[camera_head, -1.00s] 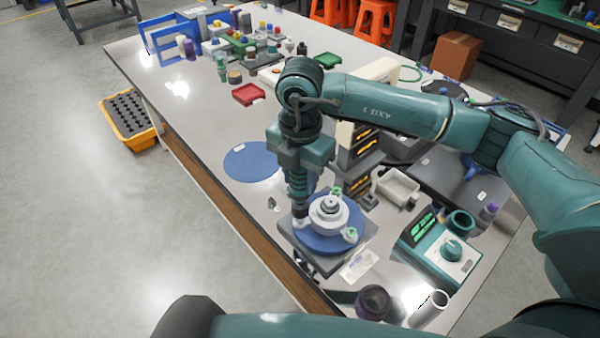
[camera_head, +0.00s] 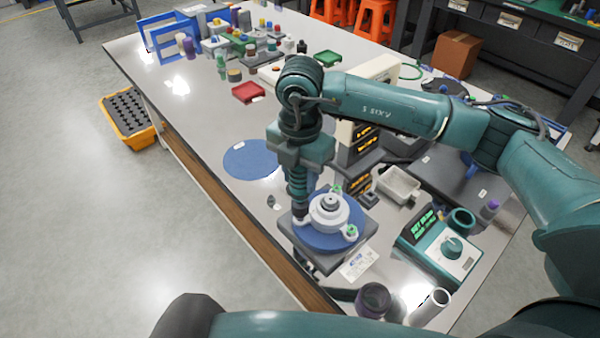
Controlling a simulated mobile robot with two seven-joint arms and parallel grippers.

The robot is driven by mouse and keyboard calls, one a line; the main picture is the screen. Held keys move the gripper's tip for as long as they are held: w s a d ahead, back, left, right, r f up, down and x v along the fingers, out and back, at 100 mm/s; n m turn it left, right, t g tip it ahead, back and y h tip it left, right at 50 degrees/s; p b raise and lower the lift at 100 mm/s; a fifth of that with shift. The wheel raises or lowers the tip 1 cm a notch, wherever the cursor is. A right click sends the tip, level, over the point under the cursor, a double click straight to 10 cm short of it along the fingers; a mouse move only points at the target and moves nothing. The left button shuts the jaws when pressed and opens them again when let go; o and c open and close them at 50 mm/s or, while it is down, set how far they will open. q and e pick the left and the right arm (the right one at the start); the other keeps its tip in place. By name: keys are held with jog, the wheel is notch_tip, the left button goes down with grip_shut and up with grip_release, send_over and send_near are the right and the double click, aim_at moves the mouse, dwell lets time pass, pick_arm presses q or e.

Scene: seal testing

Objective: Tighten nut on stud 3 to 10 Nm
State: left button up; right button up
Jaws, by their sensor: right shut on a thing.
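My right gripper (camera_head: 298,192) points down at the fixture's left side and is shut on a dark upright tool (camera_head: 299,211), whose lower end meets the flange's left edge. The nut beneath it is hidden. A teal torque controller (camera_head: 440,247) with a lit green display stands to the right; its text is too small to read. My left gripper is not in view.
A white label card (camera_head: 358,262) lies in front of the fixture. A dark round cup (camera_head: 373,300) and a white cylinder (camera_head: 430,306) stand at the front edge. A flat blue mat (camera_head: 250,160) lies behind left.

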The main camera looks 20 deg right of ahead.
jog(key=shift+f+b, duration=0.4)
jog(key=shift+f, duration=0.1)
jog(key=shift+f+b, duration=0.35)
dwell(0.7)
jog(key=shift+f, duration=0.15)
dwell(0.9)
jog(key=shift+r+p, duration=1.45)
jog(key=shift+r, duration=1.1)
